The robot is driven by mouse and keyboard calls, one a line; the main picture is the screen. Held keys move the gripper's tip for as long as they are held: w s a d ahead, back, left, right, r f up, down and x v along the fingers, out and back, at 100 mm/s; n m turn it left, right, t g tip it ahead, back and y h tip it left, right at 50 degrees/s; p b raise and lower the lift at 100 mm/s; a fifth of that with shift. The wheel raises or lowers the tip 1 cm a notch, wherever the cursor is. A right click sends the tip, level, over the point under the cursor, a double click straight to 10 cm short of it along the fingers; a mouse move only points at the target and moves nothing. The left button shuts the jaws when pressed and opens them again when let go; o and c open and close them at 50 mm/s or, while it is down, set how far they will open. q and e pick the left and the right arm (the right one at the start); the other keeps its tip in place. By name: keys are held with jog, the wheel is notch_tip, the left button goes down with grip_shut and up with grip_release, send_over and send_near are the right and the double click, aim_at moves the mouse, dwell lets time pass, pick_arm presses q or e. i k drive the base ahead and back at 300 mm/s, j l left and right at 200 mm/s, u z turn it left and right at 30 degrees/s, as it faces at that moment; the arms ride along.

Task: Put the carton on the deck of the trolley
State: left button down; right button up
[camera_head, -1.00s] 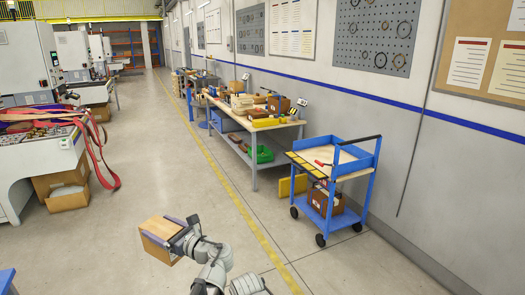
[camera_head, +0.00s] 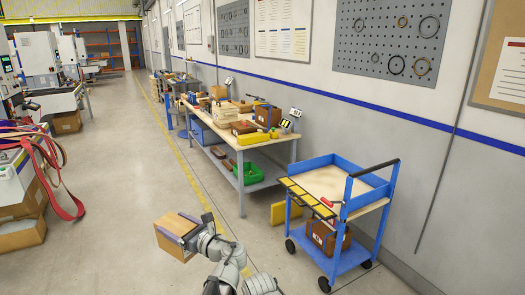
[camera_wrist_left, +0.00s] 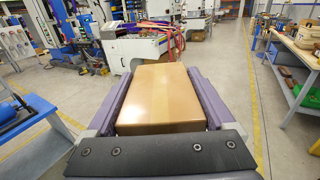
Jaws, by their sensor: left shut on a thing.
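The brown carton (camera_head: 174,238) is held out over the floor at the lower middle of the head view. My left gripper (camera_head: 186,237) is shut on it. In the left wrist view the carton (camera_wrist_left: 160,95) sits between the two purple fingers of my left gripper (camera_wrist_left: 162,105). The blue trolley (camera_head: 343,262) stands to the right, apart from the carton. Its top deck (camera_head: 345,185) is pale wood, with a red-handled tool and yellow-and-black pieces at its front left edge. A brown box (camera_head: 328,237) is on its lower shelf. My right gripper is not in view.
A workbench (camera_head: 243,150) with boxes and bins runs along the wall behind the trolley. A yellow item (camera_head: 284,212) stands on the floor between them. Machines and red straps (camera_head: 62,190) are at the left. The aisle floor (camera_head: 120,160) is clear.

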aim_at(329, 188)
jog(key=i+z, duration=0.15)
jog(key=i, duration=0.35)
jog(key=i+j+z, duration=0.15)
jog(key=i, duration=0.3)
jog(key=i+j+z, duration=0.15)
jog(key=i, duration=0.35)
jog(key=i+j+z, duration=0.15)
jog(key=i+z, duration=0.25)
jog(key=i+j+z, duration=0.15)
jog(key=z, duration=0.3)
jog(key=i+j+z, duration=0.2)
jog(key=j+z, duration=0.2)
jog(key=i+j+z, duration=0.15)
jog(key=j+z, duration=0.25)
jog(key=i+j+z, duration=0.15)
jog(key=j+z, duration=0.15)
jog(key=j, duration=0.2)
jog(key=i+j+z, duration=0.1)
jog(key=j+z, duration=0.2)
jog(key=j, duration=0.15)
